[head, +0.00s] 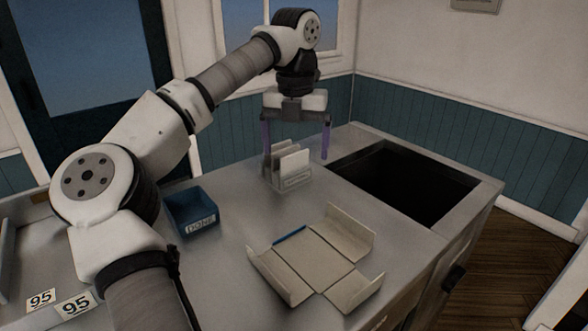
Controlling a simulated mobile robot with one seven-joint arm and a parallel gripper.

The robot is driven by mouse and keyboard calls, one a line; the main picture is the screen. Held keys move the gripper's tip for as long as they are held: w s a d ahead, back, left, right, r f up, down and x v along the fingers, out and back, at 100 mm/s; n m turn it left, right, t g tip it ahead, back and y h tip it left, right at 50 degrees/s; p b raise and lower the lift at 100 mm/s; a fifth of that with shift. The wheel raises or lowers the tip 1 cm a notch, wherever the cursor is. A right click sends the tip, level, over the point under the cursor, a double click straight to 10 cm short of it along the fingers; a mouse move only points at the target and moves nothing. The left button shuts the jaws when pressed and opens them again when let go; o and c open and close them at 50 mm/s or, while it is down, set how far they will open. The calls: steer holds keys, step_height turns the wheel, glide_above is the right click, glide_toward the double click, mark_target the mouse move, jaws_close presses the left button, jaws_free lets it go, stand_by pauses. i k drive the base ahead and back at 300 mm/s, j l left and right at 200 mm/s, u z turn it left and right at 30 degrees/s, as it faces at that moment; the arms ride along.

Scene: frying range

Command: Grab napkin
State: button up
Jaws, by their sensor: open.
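White napkins (293,164) stand upright in a small holder (293,183) on the metal counter, towards the back. My gripper (295,152) points down over the holder with its two purple fingers spread wide. One finger is to the left of the napkins and the other to the right. The left finger's tip is partly hidden behind the holder and napkins. I cannot tell whether either finger touches the napkins. Nothing is seen held in the gripper.
A blue bin labelled DONE (191,211) stands left of the holder. An unfolded cardboard box (318,255) with a blue strip (289,235) lies in front. A dark rectangular opening (405,185) is sunk into the counter at right.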

mark_target(289, 164)
steer(key=i+l+z, duration=0.15)
steer(key=i+l, duration=0.15)
steer(key=l, duration=0.2)
steer(key=i+l+z, duration=0.15)
steer(key=i+l, duration=0.15)
steer(key=l, duration=0.2)
